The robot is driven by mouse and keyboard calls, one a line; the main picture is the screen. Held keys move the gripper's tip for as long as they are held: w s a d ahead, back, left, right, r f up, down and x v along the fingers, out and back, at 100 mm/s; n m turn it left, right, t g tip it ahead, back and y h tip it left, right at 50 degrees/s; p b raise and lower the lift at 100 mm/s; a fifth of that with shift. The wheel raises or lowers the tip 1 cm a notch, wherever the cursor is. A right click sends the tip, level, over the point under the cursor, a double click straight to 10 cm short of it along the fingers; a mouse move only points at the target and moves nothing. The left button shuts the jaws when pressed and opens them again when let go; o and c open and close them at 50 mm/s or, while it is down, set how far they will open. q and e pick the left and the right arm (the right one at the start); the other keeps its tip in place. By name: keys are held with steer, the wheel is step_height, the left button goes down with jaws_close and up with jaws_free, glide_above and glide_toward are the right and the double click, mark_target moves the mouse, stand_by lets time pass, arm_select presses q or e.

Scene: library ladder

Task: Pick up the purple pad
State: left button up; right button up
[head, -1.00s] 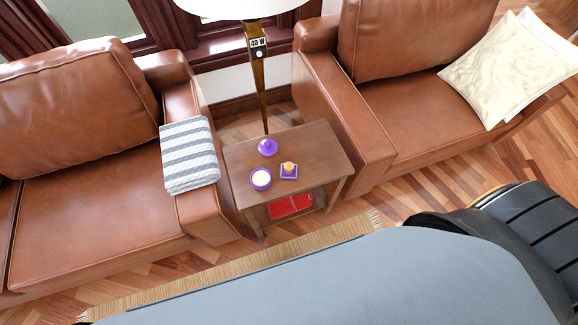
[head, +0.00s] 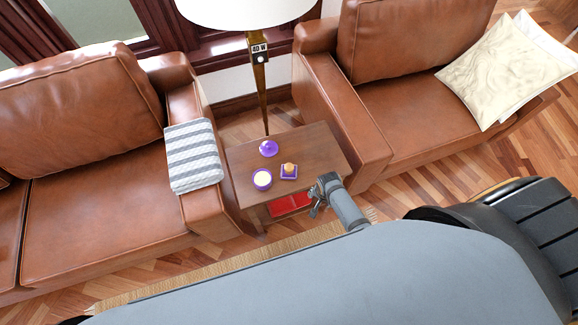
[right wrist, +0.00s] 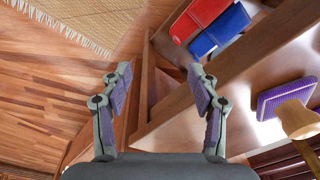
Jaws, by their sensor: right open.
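The purple pad (head: 289,172) is a small square on the wooden side table (head: 240,157), with a rounded orange-gold piece on top. In the right wrist view the pad (right wrist: 284,98) is at the right edge, with a gold piece in front of it. My right gripper (head: 316,200) is at the table's front right edge, to the right of and nearer than the pad. In the right wrist view its fingers (right wrist: 158,80) are spread and empty, apart from the pad. My left gripper is not in view.
A purple candle (head: 262,179) and a purple lidded piece (head: 268,148) stand close to the pad. A lamp (head: 258,85) rises behind the table. Sofa armrests flank it. Red (right wrist: 194,17) and blue (right wrist: 219,31) items lie low in the table.

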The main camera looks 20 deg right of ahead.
mark_target(289, 167)
steer(key=w+a+r+m, duration=0.1)
steer(key=w+r+m, duration=0.1)
steer(key=w+m, duration=0.1)
steer(key=w+a+r+m+p, duration=0.1)
steer(key=w+a+r+m, duration=0.1)
steer(key=w+r+m, duration=0.1)
steer(key=w+a+r+m, duration=0.1)
steer(key=w+r+m, duration=0.2)
steer(key=shift+w+a+r, duration=0.1)
steer(key=shift+a+r, duration=0.1)
steer(key=shift+a, duration=0.1)
steer(key=w+a+r+m, duration=0.1)
steer(key=r+m, duration=0.1)
steer(key=w+a+r+m, duration=0.1)
steer(key=w+r+m, duration=0.1)
steer(key=m, duration=0.1)
steer(key=w+a+r+m+g+p, duration=0.1)
steer(key=w+r+m, duration=0.1)
steer(key=shift+a+r+m+y, duration=0.2)
steer(key=shift+a+m+y, duration=0.1)
steer(key=shift+a+m, duration=0.1)
step_height(289, 167, down, 5)
steer(key=b, duration=0.5)
steer(key=f+b, duration=0.4)
steer(key=b, duration=0.1)
steer(key=f+b, duration=0.2)
steer(key=shift+w+b, duration=0.25)
steer(key=shift+b, duration=0.15)
steer(key=shift+r, duration=0.25)
steer(key=c, duration=1.3)
